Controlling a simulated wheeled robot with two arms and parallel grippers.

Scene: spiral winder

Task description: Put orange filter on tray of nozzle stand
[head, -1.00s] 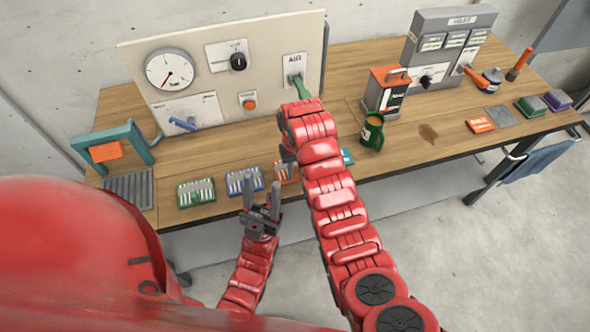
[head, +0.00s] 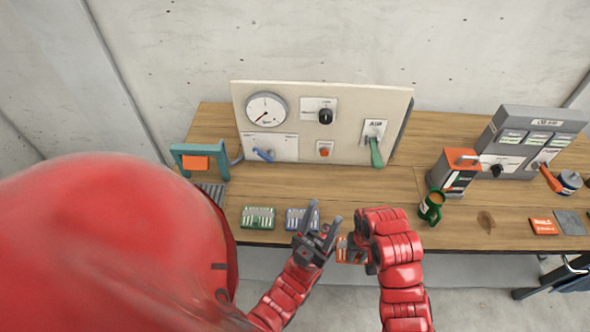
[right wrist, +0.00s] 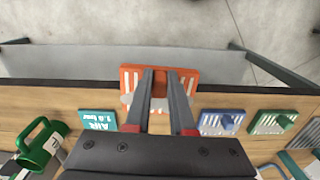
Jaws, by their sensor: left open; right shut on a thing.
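The orange filter (head: 350,250) is a flat slotted block at the table's front edge. It also shows in the right wrist view (right wrist: 158,78), between my right fingers. My right gripper (right wrist: 160,88) is shut on its middle grip and seems to hold it slightly raised. In the head view my right forearm partly hides it. My left gripper (head: 325,220) is open and empty, left of the filter. At the far left is a teal arch-shaped stand (head: 178,160) with an orange block (head: 195,163). The grey ribbed tray (head: 213,192) in front of it is partly hidden by my red body.
A green filter (head: 258,217) and blue filter (head: 298,217) lie on the table (head: 400,185) between filter and tray. Behind stands a gauge panel (head: 285,100) with a green lever (head: 376,152). A green mug (head: 431,207) stands to the right.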

